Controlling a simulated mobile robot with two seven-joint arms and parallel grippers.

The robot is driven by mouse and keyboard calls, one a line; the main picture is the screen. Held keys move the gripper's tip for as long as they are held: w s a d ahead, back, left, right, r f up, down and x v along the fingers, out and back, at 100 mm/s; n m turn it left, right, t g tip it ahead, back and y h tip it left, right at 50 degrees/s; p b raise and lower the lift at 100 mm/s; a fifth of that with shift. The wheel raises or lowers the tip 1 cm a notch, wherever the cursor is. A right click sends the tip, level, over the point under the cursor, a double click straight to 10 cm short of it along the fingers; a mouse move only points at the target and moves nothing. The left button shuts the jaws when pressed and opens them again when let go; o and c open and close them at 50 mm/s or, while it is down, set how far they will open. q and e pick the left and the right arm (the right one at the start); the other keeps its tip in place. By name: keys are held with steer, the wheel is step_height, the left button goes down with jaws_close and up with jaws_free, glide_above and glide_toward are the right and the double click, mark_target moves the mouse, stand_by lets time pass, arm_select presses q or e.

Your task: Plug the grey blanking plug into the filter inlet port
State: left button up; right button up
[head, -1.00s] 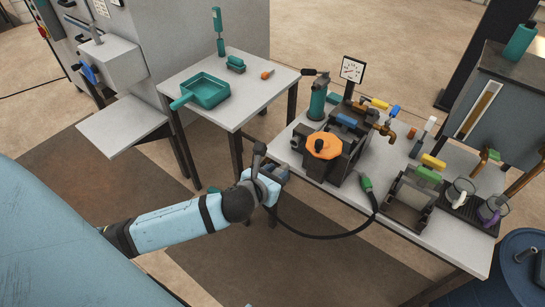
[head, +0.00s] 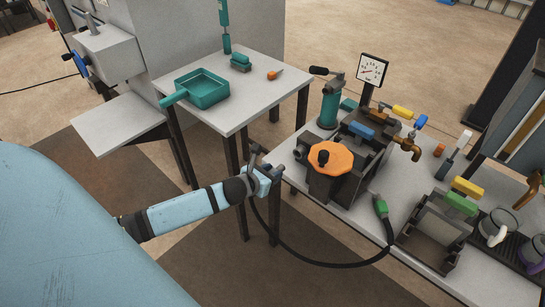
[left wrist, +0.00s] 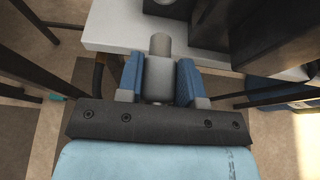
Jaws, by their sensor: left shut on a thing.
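My left gripper (head: 272,172) is near the left edge of the press table, beside the filter unit with the orange handwheel (head: 330,158). In the left wrist view its blue fingers (left wrist: 160,72) are shut on the grey blanking plug (left wrist: 158,78). The plug's narrower round end points away from the gripper, over the pale table edge. A dark round stub (head: 300,155), which looks like the filter inlet port, sticks out on the unit's left side. The plug is apart from it. The plug is hardly visible in the head view. My right gripper is not in view.
A black hose (head: 320,264) loops from a green connector (head: 381,207) below the table edge toward my left gripper; its other end is hidden. A teal pump (head: 329,105) and gauge (head: 371,70) stand behind the filter. A side table (head: 235,115) holds a teal tray (head: 203,88).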

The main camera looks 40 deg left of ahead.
arm_select(q)
steer(key=shift+w+r+p, duration=0.1)
steer(key=shift+w+p, duration=0.05)
steer(key=shift+p, duration=0.25)
steer(key=shift+w+d, duration=0.2)
steer(key=shift+w, duration=2.55)
steer(key=o, duration=0.3)
jaws_close()
